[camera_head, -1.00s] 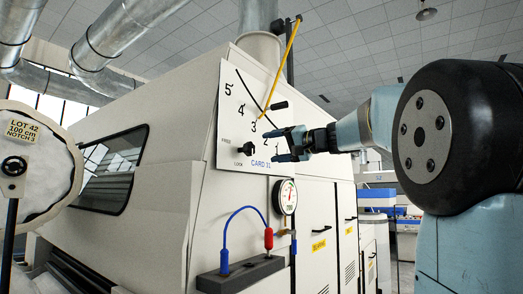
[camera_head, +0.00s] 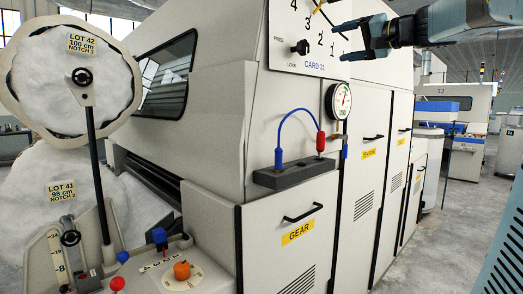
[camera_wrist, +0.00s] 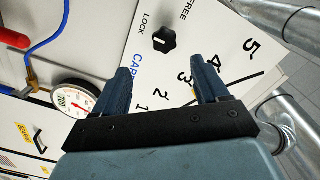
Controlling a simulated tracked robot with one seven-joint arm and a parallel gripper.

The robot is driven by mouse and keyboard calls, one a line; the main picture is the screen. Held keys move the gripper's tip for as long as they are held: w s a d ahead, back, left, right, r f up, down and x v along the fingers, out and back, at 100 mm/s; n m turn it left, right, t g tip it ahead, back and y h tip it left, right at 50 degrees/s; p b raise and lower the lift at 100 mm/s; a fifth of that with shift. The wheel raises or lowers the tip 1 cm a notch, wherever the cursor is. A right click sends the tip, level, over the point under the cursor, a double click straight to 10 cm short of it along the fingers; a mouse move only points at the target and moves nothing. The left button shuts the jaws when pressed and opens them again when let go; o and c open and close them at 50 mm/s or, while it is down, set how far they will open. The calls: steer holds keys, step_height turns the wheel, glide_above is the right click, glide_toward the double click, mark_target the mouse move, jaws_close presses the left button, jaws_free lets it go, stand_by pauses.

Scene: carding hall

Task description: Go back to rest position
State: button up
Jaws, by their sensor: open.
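My gripper (camera_head: 358,39) is open and empty at the upper right of the head view, in front of the right part of the numbered CARD 31 panel (camera_head: 283,50). In the wrist view its two fingers (camera_wrist: 169,84) stand apart, with nothing between them but the panel behind. The panel carries a black FREE/LOCK knob (camera_head: 301,47), which also shows in the wrist view (camera_wrist: 164,40) beyond the fingers. I cannot tell the gap between the fingertips and the panel.
Open floor (camera_head: 440,240) lies at right.

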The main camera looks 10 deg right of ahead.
steer(key=s+a+f+g+h, duration=0.1)
steer(key=s+a+f+g, duration=0.15)
steer(key=f, duration=0.45)
steer(key=s+a+f+g+h, duration=0.1)
steer(key=s+a+f, duration=0.3)
steer(key=f, duration=0.2)
steer(key=s+f+n+g+h, duration=0.1)
steer(key=s+f+h, duration=0.1)
steer(key=s+f, duration=0.4)
steer(key=s+a+f+n+g+h, duration=0.1)
steer(key=s+f, duration=0.5)
steer(key=f, duration=0.7)
steer(key=s+a+f+n+g+h, duration=0.1)
steer(key=s+f+g+h, duration=0.2)
steer(key=s+f+h, duration=0.2)
step_height(320, 180, down, 5)
steer(key=shift+s+r+n, duration=0.15)
steer(key=shift+s+n, duration=0.25)
steer(key=shift+s, duration=0.6)
